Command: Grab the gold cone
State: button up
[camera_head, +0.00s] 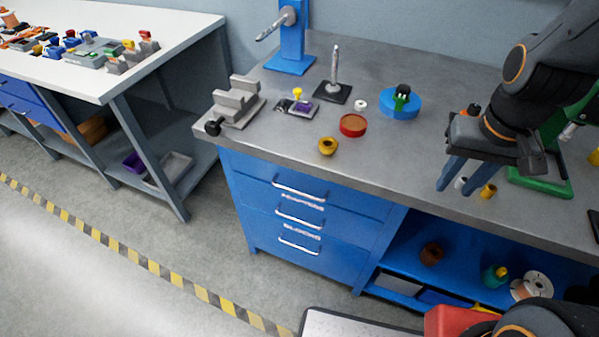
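A small gold, rounded piece with a dark top (327,147) sits on the grey workbench (275,140) near its front edge. It looks like the gold cone, though its exact shape is too small to tell. A smaller yellow-gold piece (488,191) stands at the bench's front edge, just right of my gripper's fingers. My gripper (447,193) is at the right, over the bench's front edge, pointing down.
A green stand (540,178) is right of my gripper. Bare bench lies between gripper and gold piece.

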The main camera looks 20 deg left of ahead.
aim_at(328, 145)
jog(key=u, duration=0.4)
jog(key=k, duration=0.95)
jog(key=u, duration=1.1)
jog(key=i, duration=1.15)
jog(key=z, duration=0.85)
jog(key=i, duration=0.4)
jog(key=z, duration=0.4)
jog(key=k, duration=0.45)
jog(key=z, duration=0.6)
jog(key=i, duration=0.25)
jog(key=u, duration=0.15)
